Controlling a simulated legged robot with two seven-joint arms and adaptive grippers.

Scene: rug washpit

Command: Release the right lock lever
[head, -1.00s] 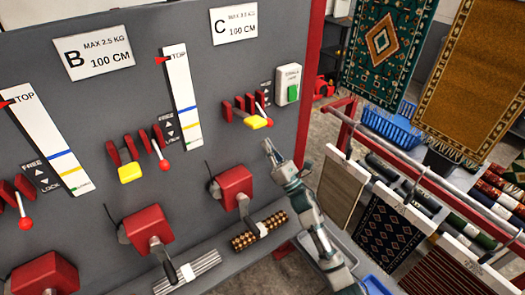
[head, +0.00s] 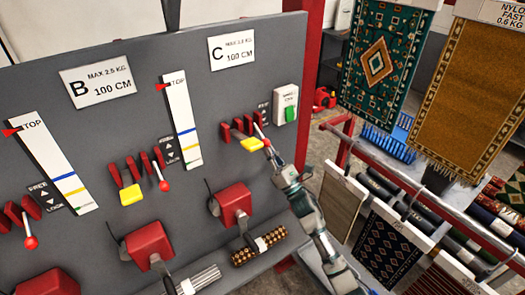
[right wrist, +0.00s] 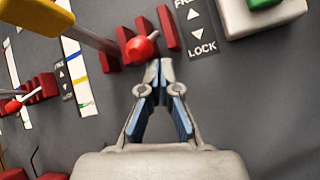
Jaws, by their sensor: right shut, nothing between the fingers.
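The right lock lever (head: 261,131) is under plate C, between red brackets, with a red ball knob at its lower end. The knob (right wrist: 140,48) shows large in the right wrist view. My right gripper (head: 270,155) is shut and empty, with its tips just below the knob. In the right wrist view its fingertips (right wrist: 155,68) are close beneath and slightly right of the knob; I cannot tell whether they touch. A FREE/LOCK label (right wrist: 196,28) with up and down arrows is right of the lever. My left gripper is not in view.
A yellow handle (head: 251,144) sits just left of the knob. A switch box with a green button (head: 289,113) is to the right. A red motor housing (head: 232,203) and a brown roller (head: 259,246) are below. A rug rack (head: 430,210) stands at the right.

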